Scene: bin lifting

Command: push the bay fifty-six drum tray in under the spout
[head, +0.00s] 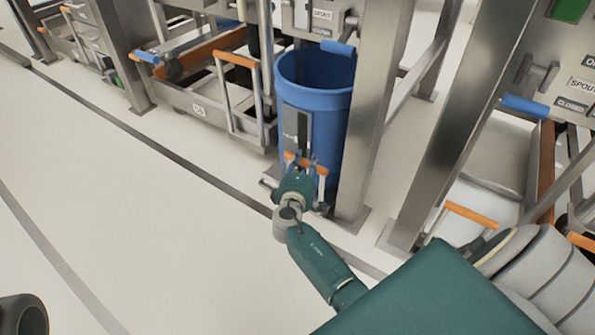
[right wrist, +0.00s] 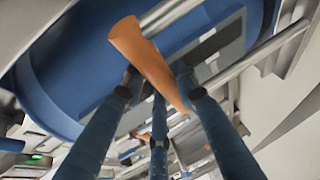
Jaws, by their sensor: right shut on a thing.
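A blue drum (head: 333,120) stands upright between steel posts, on a low tray that is mostly hidden behind it and my right arm. The tray's orange handle (head: 318,168) is at the drum's front, low down. My right gripper (head: 298,160) is shut on this handle. In the right wrist view, the blue fingers (right wrist: 155,95) close around the orange grip (right wrist: 143,55), with the blue drum (right wrist: 60,75) behind. The spout above the drum is not clearly seen. My left gripper is not in view.
A steel post (head: 373,130) stands close at the drum's right. To the left is another tray (head: 225,135) with an orange handle (head: 236,59). At the right is a bay with a spout panel (head: 570,75). The pale floor (head: 150,220) in front is clear.

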